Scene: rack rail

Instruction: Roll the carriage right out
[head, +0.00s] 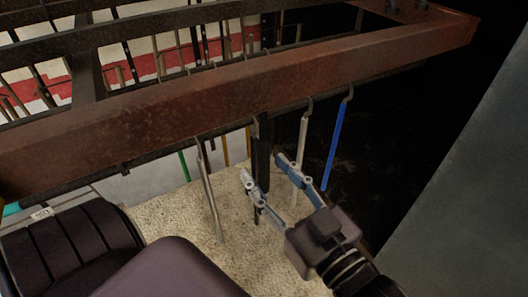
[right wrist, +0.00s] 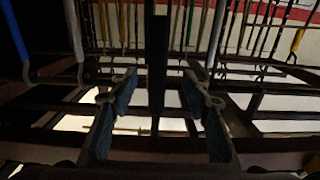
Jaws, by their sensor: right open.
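A rusty brown beam (head: 250,85) crosses the head view from the left edge to the upper right, part of a dark metal frame that seems to be the carriage. A dark upright bar (head: 262,150) hangs below it; it also shows in the right wrist view (right wrist: 158,60). My right gripper (head: 264,169) is open below the beam, its fingers on either side of this bar with gaps to both. I cannot tell whether the bar lies fully between the fingertips in depth. My left gripper is not in view.
Hooked rods hang from the beam close to my right gripper: a grey one (head: 208,190), a pale one (head: 301,150) and a blue one (head: 335,145). More rods hang behind. A grey panel (head: 470,190) stands at the right. Speckled pale floor (head: 165,215) lies below.

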